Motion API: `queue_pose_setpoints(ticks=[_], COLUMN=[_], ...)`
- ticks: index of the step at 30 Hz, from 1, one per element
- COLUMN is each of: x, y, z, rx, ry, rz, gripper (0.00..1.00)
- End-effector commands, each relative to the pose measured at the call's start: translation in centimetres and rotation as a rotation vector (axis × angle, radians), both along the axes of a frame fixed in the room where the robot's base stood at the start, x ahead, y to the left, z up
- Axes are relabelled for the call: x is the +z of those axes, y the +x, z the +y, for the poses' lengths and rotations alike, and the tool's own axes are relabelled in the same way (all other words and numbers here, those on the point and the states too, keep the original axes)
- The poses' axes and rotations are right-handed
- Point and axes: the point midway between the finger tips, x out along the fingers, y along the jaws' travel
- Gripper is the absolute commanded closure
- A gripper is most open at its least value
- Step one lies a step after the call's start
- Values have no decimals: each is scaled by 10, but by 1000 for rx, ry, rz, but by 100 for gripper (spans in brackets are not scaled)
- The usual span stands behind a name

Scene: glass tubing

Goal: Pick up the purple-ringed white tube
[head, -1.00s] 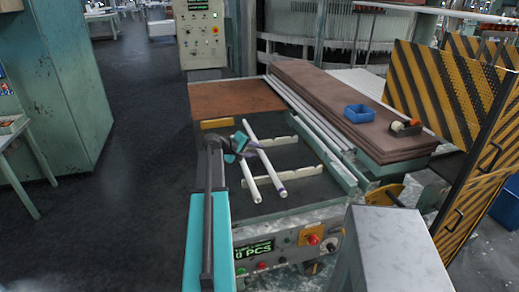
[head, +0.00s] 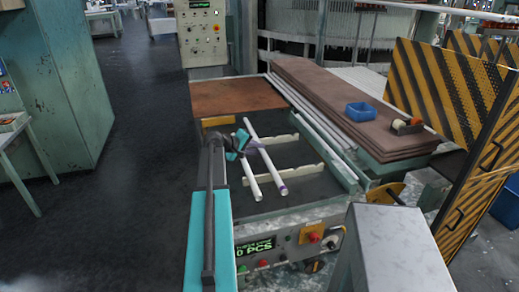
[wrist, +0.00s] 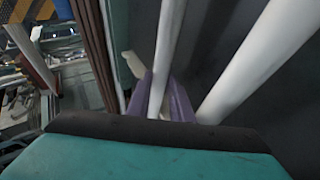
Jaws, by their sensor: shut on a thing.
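The purple-ringed white tube (head: 266,160) lies on the right of two white tubes in the head view, with a purple band near its front end. My gripper (head: 255,144) is at its middle. In the wrist view my purple fingers (wrist: 168,100) are closed around this tube (wrist: 169,40), one on each side. The other white tube (wrist: 260,60) runs beside it on the right, outside the fingers. In the head view that tube (head: 251,182) is left of the held one. I cannot tell whether the held tube is clear of the rests.
Cream notched rests (head: 300,175) cross the dark bed of the machine under the tubes. A brown stack of boards (head: 330,90) with a blue bin (head: 360,112) stands to the right. A control panel (head: 290,243) is in front, and a striped barrier (head: 450,90) at far right.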

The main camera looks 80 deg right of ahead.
Motion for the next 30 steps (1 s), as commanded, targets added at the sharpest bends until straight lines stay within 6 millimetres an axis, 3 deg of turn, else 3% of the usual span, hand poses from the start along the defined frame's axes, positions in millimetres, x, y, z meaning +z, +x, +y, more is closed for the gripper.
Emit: queue_pose_setpoints(ticks=[8, 20, 30], x=[4, 32, 36], y=[1, 1, -5], z=[0, 0, 34], rx=[1, 1, 1], ry=[0, -1, 0], rz=[-2, -2, -1], gripper=[100, 100, 100])
